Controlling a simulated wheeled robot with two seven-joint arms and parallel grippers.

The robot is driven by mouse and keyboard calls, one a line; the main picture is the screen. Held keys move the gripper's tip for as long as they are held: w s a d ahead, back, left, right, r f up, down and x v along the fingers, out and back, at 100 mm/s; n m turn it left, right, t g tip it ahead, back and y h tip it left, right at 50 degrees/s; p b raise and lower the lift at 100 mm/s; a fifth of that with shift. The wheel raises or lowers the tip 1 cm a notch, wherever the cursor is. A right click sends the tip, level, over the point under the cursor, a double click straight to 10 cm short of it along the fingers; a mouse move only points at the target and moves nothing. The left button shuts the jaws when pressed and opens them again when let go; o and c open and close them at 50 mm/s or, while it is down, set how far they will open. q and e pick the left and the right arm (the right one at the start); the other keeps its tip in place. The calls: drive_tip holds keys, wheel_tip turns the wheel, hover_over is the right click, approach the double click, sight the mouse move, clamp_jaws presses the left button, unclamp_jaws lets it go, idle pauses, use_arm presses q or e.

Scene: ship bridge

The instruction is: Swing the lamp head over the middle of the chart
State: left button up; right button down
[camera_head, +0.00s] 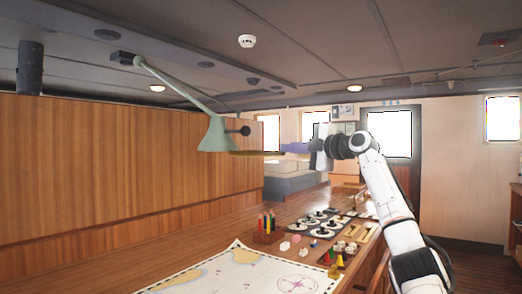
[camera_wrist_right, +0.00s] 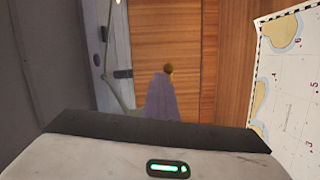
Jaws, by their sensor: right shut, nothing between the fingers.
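The pale green lamp head (camera_head: 214,136) is a cone with a dark knob on its right side. It hangs on a thin green arm from the ceiling, above and left of the chart's visible part. The chart (camera_head: 245,272) lies on the wooden table at the bottom; it also shows at the right of the right wrist view (camera_wrist_right: 290,90). My right gripper (camera_head: 237,153) is shut and empty, reaching left with its fingertips at the lamp head's lower rim; contact cannot be told. In the wrist view its purple finger (camera_wrist_right: 162,100) partly hides the green lamp. My left gripper is out of view.
A pen holder (camera_head: 267,234), small blocks and instrument dials (camera_head: 318,220) stand on the table beyond the chart. A wooden panel wall (camera_head: 100,170) is behind and left of the lamp. The air between lamp and chart looks clear.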

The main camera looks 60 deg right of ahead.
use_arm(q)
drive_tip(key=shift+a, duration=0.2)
use_arm(e)
drive_tip(key=shift+w+d+f, duration=0.15)
drive_tip(key=shift+d+f, duration=0.3)
drive_tip(key=shift+f, duration=0.15)
use_arm(q)
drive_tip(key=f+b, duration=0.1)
drive_tip(key=b, duration=0.1)
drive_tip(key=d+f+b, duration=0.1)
drive_tip(key=b, duration=0.1)
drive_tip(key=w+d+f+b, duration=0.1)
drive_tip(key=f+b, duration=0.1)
drive_tip(key=shift+b, duration=0.3)
use_arm(e)
drive_tip(key=r+v, duration=0.1)
drive_tip(key=v, duration=1)
drive_tip(key=shift+s+a, duration=0.2)
drive_tip(key=shift+a, duration=0.2)
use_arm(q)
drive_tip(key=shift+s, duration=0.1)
